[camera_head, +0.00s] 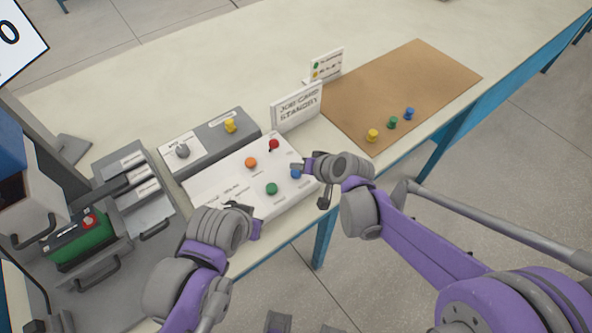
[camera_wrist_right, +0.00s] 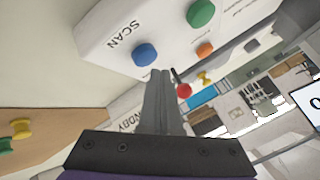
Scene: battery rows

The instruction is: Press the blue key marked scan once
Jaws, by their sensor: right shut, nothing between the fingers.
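The blue key (camera_head: 295,174) is a round cap at the right end of a white key panel (camera_head: 222,186). In the right wrist view the blue key (camera_wrist_right: 145,54) has the word SCAN printed beside it. My right gripper (camera_head: 301,168) is shut and empty, with its tips close to the blue key. In the right wrist view the tips of my right gripper (camera_wrist_right: 160,74) appear right by the blue key's edge; I cannot tell whether they touch. My left gripper (camera_head: 240,208) is over the panel's near left edge, its fingers too small to read.
Red (camera_head: 273,144), orange (camera_head: 250,162) and green (camera_head: 271,188) keys share the panel. Behind stand a grey box (camera_head: 205,143) with a yellow knob and a JOB CARD STANDBY sign (camera_head: 297,107). A brown mat (camera_head: 400,85) holds several coloured pegs. A green battery (camera_head: 78,246) sits left.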

